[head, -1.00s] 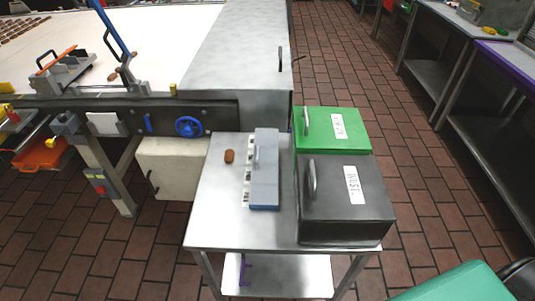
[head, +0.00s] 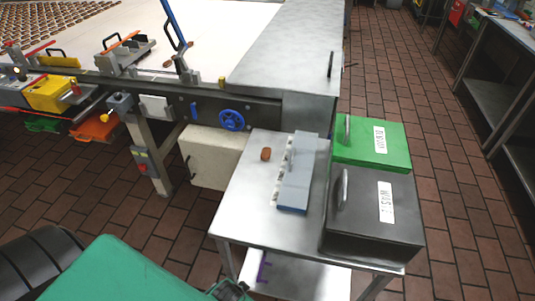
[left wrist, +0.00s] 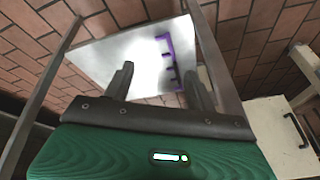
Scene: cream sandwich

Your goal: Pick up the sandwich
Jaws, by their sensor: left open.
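The sandwich (head: 266,154), a small brown piece, lies on the metal side table (head: 245,205) in the head view, left of a grey-blue box with a white toothed edge (head: 297,185). My left arm comes in green from the bottom left. Its gripper (head: 230,292) shows only partly at the bottom edge, in front of the table and lower than its top. In the left wrist view my left gripper (left wrist: 160,85) is open and empty, with the table's lower shelf (left wrist: 95,58) beyond its fingers. The sandwich is not in that view. My right gripper is not in view.
A green bin (head: 365,142) and a black bin (head: 365,225), both labelled, stand along the table's right side. A purple toothed piece (left wrist: 165,65) lies on the lower shelf. The conveyor with a blue wheel (head: 231,120) is behind the table. Open tiled floor lies left of the table.

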